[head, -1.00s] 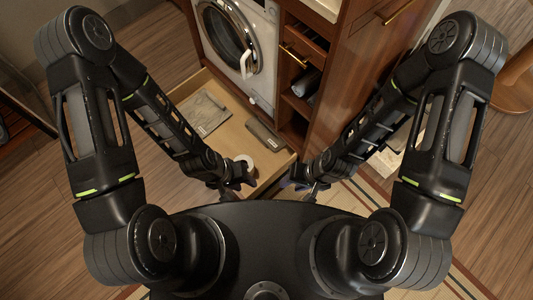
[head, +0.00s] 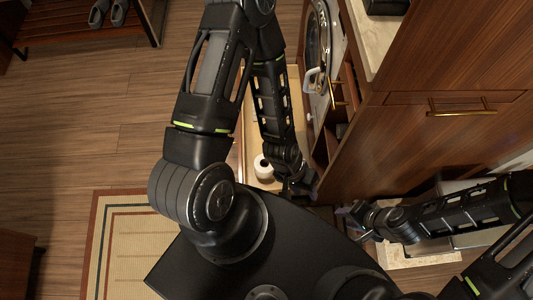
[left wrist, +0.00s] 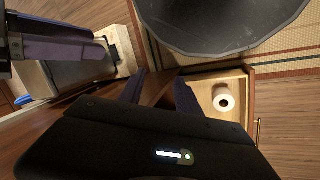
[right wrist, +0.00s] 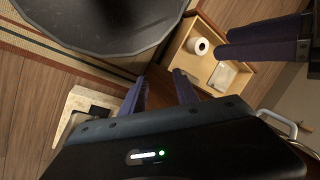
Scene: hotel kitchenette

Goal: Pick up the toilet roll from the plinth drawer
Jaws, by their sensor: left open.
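The white toilet roll (head: 263,167) stands in the near end of the open plinth drawer (head: 291,78), below the washing machine. It also shows in the left wrist view (left wrist: 223,100) and the right wrist view (right wrist: 198,46), with its round end and hole facing up. My left gripper (head: 303,185) is open and empty, just right of the roll in the head view and apart from it. My right gripper (head: 360,212) is farther right, its fingers spread and empty in the right wrist view (right wrist: 160,90). My left arm hides much of the drawer.
A pale flat item (right wrist: 222,78) lies in the drawer near the roll. The wooden cabinet (head: 430,130) with a brass handle rises right of the drawer. A pale box-like unit (left wrist: 122,48) stands near my right gripper. A striped rug (head: 120,245) and open floor lie left.

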